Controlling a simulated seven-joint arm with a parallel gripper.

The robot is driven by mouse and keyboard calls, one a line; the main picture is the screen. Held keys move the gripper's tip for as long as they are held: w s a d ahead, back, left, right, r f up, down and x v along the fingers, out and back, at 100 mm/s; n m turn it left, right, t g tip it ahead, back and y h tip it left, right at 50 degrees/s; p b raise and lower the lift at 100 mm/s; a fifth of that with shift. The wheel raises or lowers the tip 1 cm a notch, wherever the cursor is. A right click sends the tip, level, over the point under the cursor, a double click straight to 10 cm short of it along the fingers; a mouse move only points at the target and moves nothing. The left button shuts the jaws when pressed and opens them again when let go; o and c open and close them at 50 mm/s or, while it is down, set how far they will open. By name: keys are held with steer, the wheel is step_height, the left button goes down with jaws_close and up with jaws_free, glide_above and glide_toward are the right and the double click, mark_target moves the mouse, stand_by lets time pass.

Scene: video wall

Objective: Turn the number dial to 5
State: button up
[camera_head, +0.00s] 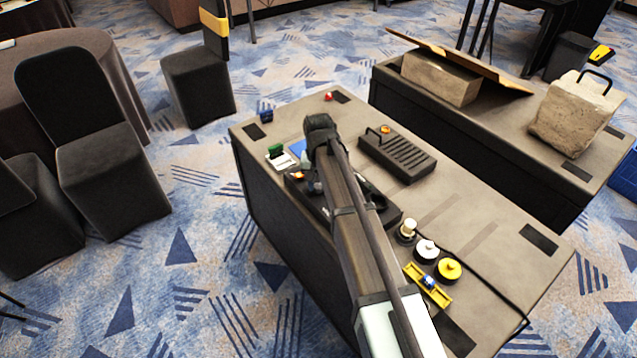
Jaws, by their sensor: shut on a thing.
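My arm reaches in from the bottom, and its wrist bends down over a black device (387,213) on the grey case. My gripper (313,187) points down at the left part of this device, mostly hidden behind the wrist and arm. It is shut on a small part there, apparently the number dial. The dial's face, its numbers and its pointer are covered or too small to read, so its setting cannot be told.
The grey case top (480,212) also bears a slotted black box (397,154), a white knob (426,249), a yellow knob (449,269), a cream cylinder (408,229) and a yellow slider (428,285). A second case (470,130) stands behind, and chairs (110,180) stand left.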

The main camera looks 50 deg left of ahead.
mark_target(318, 186)
steer(key=m, duration=0.3)
steer(key=shift+m, duration=2.2)
steer(key=o, duration=1)
steer(key=shift+o, duration=0.2)
steer(key=shift+r, duration=0.15)
step_height(318, 186, up, 14)
steer(key=shift+f, duration=0.2)
